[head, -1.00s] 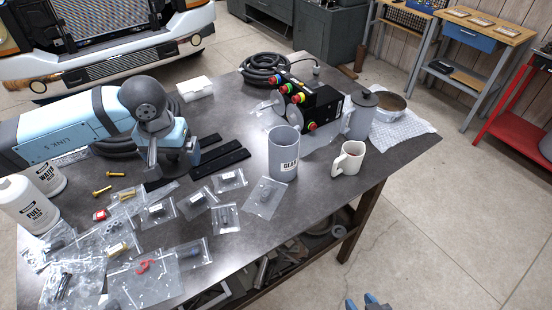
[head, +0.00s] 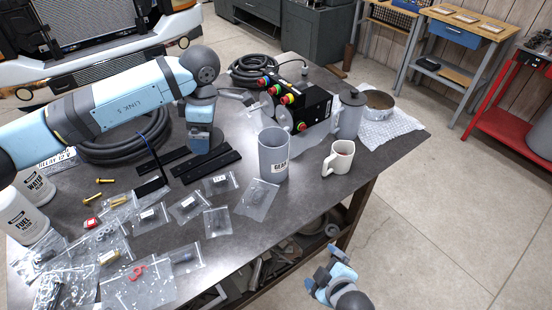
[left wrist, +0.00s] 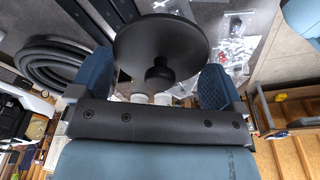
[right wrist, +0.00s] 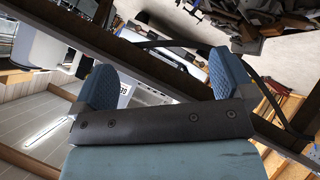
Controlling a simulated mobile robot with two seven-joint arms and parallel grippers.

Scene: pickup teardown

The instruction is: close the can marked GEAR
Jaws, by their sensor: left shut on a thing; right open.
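The grey can marked GEAR (head: 274,160) stands upright and open-topped on the table. My left gripper (head: 201,143) is left of the can, above the table. It is shut on the knob of a dark round lid (left wrist: 160,40), which the left wrist view shows whole; in the head view the gripper mostly hides it. My left fingers (left wrist: 161,87) sit on both sides of the knob. My right gripper (head: 326,276) is open and empty, low beyond the table's front edge; its spread fingers also show in the right wrist view (right wrist: 160,82).
A white mug (head: 339,158) stands just right of the can. A control box with buttons (head: 305,105) and a lidded grey canister (head: 349,116) are behind. Several bagged parts lie in front and left; black strips (head: 212,166) lie left of the can.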

